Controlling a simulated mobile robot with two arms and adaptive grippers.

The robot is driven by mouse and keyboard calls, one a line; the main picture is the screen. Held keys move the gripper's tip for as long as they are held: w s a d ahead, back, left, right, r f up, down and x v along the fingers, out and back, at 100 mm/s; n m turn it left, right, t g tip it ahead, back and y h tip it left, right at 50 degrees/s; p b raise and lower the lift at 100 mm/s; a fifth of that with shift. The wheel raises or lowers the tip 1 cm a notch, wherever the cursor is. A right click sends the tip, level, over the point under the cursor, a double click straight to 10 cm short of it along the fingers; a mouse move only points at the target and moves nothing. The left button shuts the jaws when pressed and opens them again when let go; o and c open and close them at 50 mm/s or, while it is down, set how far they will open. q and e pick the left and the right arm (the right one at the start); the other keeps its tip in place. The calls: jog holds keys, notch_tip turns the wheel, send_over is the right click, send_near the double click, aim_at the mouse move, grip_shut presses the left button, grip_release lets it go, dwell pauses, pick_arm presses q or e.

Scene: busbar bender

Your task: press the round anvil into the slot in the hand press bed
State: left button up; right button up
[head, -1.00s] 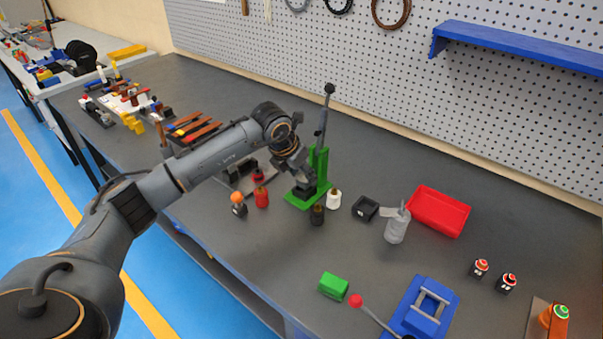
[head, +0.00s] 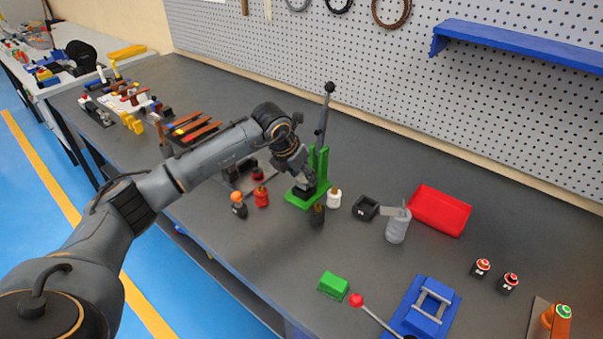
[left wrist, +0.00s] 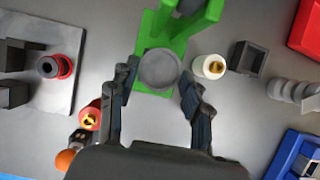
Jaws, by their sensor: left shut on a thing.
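The green hand press (head: 319,162) stands on the grey bench with its lever raised; its green bed (head: 295,200) is partly covered by my gripper. In the left wrist view, the round anvil (left wrist: 159,69) is a grey disc over the green bed (left wrist: 150,32). My left gripper (head: 306,190) is low at the press, and its fingers (left wrist: 159,75) are shut on the anvil from both sides. The slot is hidden beneath the anvil, so I cannot tell how deep the anvil sits. My right gripper is not in view.
Red (head: 261,197) and orange-topped (head: 238,205) bottles stand left. A black box (head: 365,208), grey can (head: 397,228) and red bin (head: 440,211) are right.

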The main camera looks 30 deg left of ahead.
pick_arm(q)
jog(key=shift+f+b, duration=1.05)
jog(key=shift+f, duration=0.3)
jog(key=o, duration=1.4)
jog(key=shift+c, duration=0.2)
jog(key=v, duration=1.2)
jog(key=shift+w, duration=0.1)
